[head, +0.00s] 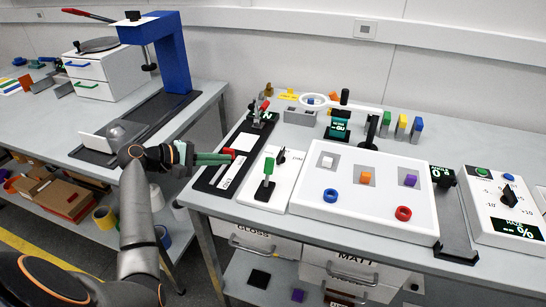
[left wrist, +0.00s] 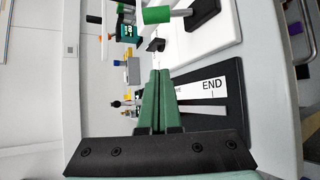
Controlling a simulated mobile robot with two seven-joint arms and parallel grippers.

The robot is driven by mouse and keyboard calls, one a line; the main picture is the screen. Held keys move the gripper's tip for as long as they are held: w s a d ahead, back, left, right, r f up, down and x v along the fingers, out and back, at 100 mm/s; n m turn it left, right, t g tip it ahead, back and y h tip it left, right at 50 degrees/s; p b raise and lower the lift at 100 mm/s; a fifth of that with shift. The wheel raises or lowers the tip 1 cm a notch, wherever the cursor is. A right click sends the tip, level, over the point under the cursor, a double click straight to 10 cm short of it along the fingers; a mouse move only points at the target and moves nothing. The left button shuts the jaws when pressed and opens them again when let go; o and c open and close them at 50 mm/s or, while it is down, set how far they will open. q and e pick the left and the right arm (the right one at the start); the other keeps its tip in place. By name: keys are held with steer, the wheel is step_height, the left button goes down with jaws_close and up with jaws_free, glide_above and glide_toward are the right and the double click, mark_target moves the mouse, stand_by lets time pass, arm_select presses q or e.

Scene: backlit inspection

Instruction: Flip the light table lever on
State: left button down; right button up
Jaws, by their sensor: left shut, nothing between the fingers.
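The lever has a green handle (head: 268,166) and stands on a narrow white plate at the left side of the light table (head: 330,213), a low white box. Its green grip (left wrist: 158,14) on a grey stem shows at the top of the left wrist view. I cannot tell which setting it is in. My left gripper (head: 226,157) has green fingers, shut and empty, left of the lever and apart from it. In the left wrist view the shut fingertips (left wrist: 158,72) point toward the lever side. My right gripper is not in view.
A black track with a white END strip (left wrist: 212,85) lies beside the left gripper. A small black knob (head: 281,156) stands behind the lever. Coloured cubes and rings sit on the light table. A control box (head: 505,205) stands right. A blue press (head: 172,50) stands on the left bench.

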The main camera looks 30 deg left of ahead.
mark_target(268, 172)
arm_select(q)
steer(key=shift+w+d, duration=0.15)
steer(key=shift+w, duration=0.15)
steer(key=x, duration=1)
steer(key=shift+w+d+r, duration=0.1)
steer(key=shift+d, duration=0.05)
steer(key=shift+s+d+r+p, duration=0.6)
steer(key=shift+s+d+r, duration=0.05)
steer(key=shift+s+d, duration=0.3)
steer(key=shift+s+d+r, duration=0.1)
steer(key=shift+s+d, duration=0.15)
